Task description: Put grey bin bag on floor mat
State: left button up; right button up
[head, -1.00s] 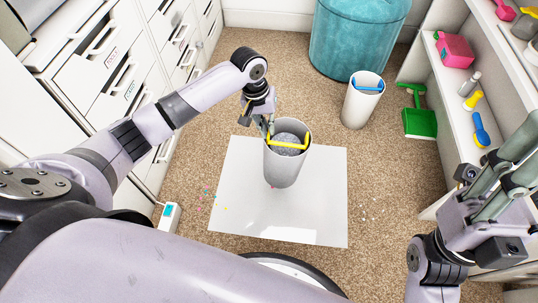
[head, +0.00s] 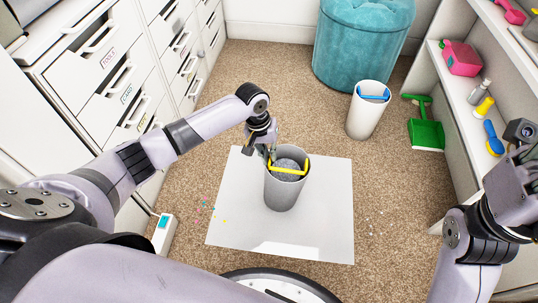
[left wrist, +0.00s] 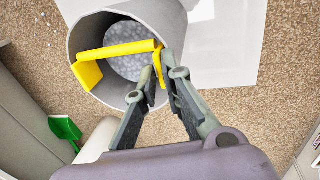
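A grey bin (head: 283,194) with a yellow strap (head: 289,170) across its mouth and a speckled grey bag (head: 287,163) inside is upright over the pale floor mat (head: 240,225). Its base appears to rest on the mat; contact is hard to tell. My left gripper (head: 268,150) is at the bin's far-left rim. My right gripper (head: 525,155) is at the right edge, partly cut off, away from the bin.
A white bin (head: 365,118) with a blue strap, a green dustpan (head: 427,133) and a teal pouf (head: 362,45) stand beyond the mat. Drawers line the left; shelves (head: 455,100) line the right. Coloured scraps (head: 208,207) lie by the mat's left edge. Carpet right of the mat is mostly clear.

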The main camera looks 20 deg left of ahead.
pick_arm(q)
jog(key=o, duration=0.4)
jog(key=shift+s+d+f, duration=0.15)
jog(key=shift+d+f, duration=0.05)
jog(key=shift+f, duration=0.1)
jog(key=shift+r, duration=0.15)
